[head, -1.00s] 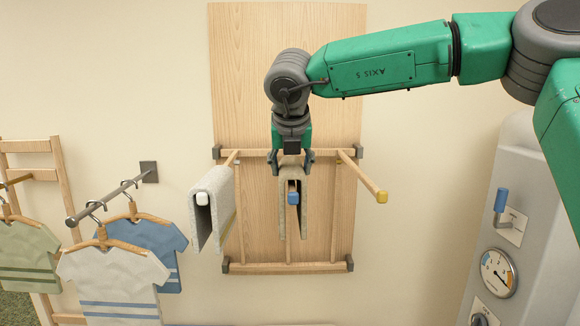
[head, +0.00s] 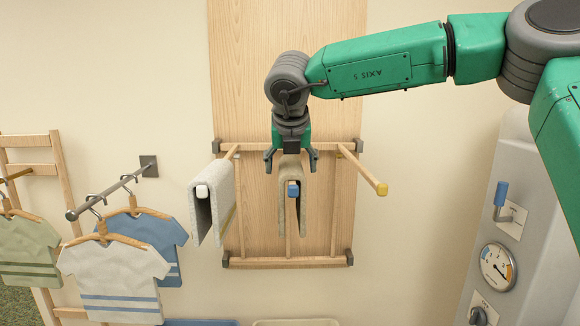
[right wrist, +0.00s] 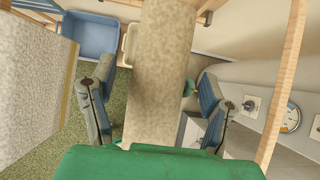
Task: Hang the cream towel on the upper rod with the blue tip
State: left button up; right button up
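The cream towel (head: 302,212) is draped over the rod with the blue tip (head: 293,188), with a flap down each side and the tip showing at the front. My right gripper (head: 291,165) is just above the towel's fold, its fingers spread apart on either side. The right wrist view shows the towel (right wrist: 158,75) between the open fingers, with a gap on both sides. My left gripper is not in view.
A grey towel (head: 222,200) hangs on the white-tipped rod (head: 202,191) to the left. The yellow-tipped rod (head: 365,175) to the right is bare. Small shirts (head: 115,275) hang further left. A grey machine (head: 515,230) stands at the right. A blue bin (right wrist: 88,37) is below.

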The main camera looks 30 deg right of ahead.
jog(key=shift+s+a+r, duration=0.1)
jog(key=shift+r, duration=0.15)
jog(key=v, duration=1.1)
jog(key=shift+s+r, duration=0.1)
